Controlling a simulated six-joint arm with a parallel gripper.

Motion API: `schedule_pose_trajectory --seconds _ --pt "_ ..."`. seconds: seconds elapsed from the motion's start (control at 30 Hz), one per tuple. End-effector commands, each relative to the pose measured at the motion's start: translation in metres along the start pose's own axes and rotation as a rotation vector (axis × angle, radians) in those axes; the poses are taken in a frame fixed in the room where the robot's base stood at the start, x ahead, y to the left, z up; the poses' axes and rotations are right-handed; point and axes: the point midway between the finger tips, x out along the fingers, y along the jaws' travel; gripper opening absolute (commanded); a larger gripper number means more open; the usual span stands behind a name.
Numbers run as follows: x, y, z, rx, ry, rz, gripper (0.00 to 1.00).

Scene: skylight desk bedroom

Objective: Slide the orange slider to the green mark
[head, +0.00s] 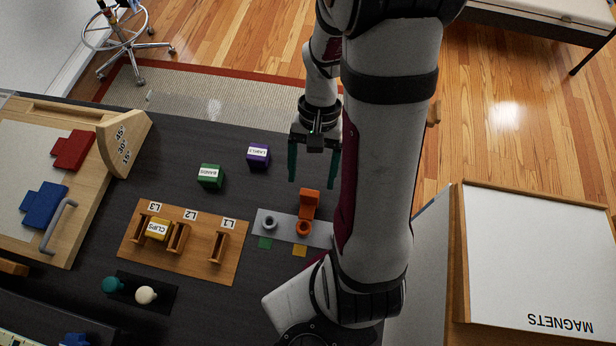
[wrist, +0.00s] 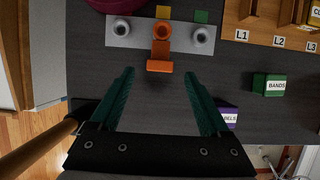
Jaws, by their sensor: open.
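The orange slider (head: 308,204) sits on a grey plate (head: 285,219), in line with the yellow mark (head: 300,250). The green mark (head: 264,243) lies left of the yellow one, by a grey ring-shaped post. My arm hides the plate's right end in the head view. The wrist view shows the whole plate (wrist: 143,34), with the slider (wrist: 160,48) between two grey posts and the green mark (wrist: 201,17) behind the right post. My gripper (head: 312,182) is open and empty. In the wrist view its teal fingertips (wrist: 159,73) are on either side of the slider's near end, apart from it.
A wooden rack (head: 187,265) with a yellow block stands left of the plate. A green block (head: 210,175) and a purple block (head: 258,154) lie on the dark desk nearby. A wooden MAGNETS tray (head: 535,260) is at right. Desk between gripper and slider is clear.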

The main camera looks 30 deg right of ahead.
Motion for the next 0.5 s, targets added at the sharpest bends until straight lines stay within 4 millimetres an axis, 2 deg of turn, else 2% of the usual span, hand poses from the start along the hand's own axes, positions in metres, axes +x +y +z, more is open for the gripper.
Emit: schedule_pose_trajectory --seconds 0.1,0.2,0.33,0.5 --pt "0.026 0.0 0.001 0.001 -0.005 0.001 0.8" --pt "0.042 0.0 0.001 0.0 -0.003 0.001 0.8" --pt "0.054 0.0 0.001 0.0 -0.002 0.001 0.8" --pt "0.057 0.0 0.0 0.0 0.001 0.0 0.8"
